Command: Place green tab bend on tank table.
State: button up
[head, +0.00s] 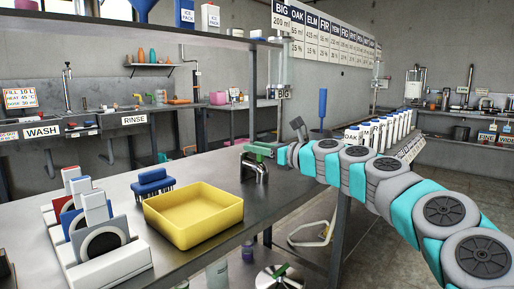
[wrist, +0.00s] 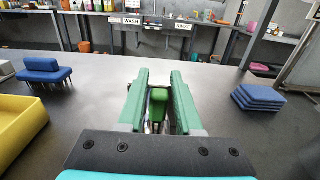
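The green tab bend (head: 262,173) is a shiny metal bent tube with a green tab on top. In the head view it is upright at the tank table's (head: 215,165) right part, its lower ends at or very near the top. My gripper (head: 262,151) reaches in level from the right at the bend's upper part. In the wrist view the green tab (wrist: 159,103) is between the two green fingers of my gripper (wrist: 160,88), with metal showing beneath it. The fingers appear closed on the bend. Its lower part is hidden there.
A yellow tray (head: 190,236) and a blue brush (head: 152,183) are left of the bend. A white rack (head: 110,262) holds upright plates at the near left. A blue stack (wrist: 258,97) lies right of my gripper in the wrist view. Bare table surrounds the bend.

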jog(key=shift+o, duration=1.4)
jog(key=shift+r, duration=0.15)
jog(key=v, duration=1.2)
jog(key=shift+d, duration=0.1)
